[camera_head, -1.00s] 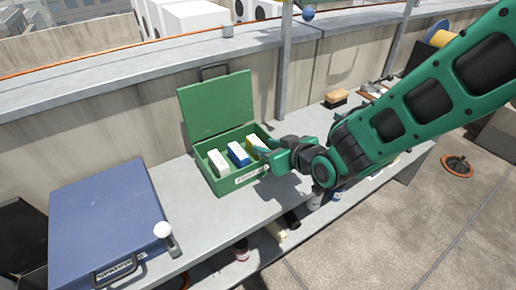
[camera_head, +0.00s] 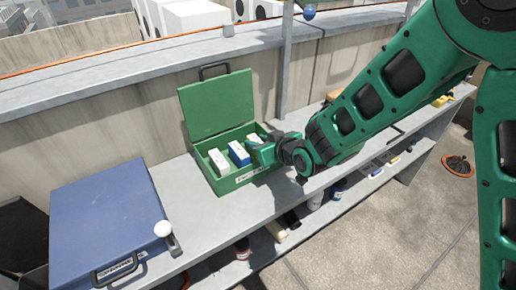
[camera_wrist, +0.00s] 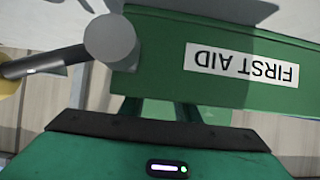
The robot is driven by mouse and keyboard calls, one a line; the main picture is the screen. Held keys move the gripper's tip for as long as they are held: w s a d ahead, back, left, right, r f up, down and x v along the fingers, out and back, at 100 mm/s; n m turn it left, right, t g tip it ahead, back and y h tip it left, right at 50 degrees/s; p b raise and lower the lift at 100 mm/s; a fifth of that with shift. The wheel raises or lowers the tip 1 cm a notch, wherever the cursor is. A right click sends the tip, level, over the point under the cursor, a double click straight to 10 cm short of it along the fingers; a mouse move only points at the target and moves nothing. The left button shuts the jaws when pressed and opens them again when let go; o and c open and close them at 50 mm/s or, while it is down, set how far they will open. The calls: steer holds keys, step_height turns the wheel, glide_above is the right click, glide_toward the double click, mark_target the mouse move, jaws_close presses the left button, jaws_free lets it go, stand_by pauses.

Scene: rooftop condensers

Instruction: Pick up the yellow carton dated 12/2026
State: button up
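My gripper (camera_head: 258,153) is at the right front of the box, close to the yellow carton. In the wrist view its two fingers (camera_wrist: 160,109) look apart, below the box's FIRST AID label. I cannot tell whether they touch the box or the carton.
The green box (camera_head: 243,180) has its lid raised at the back. A lower shelf holds several bottles and cans.

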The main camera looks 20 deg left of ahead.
steer(key=c, duration=0.6)
steer(key=shift+o, duration=0.2)
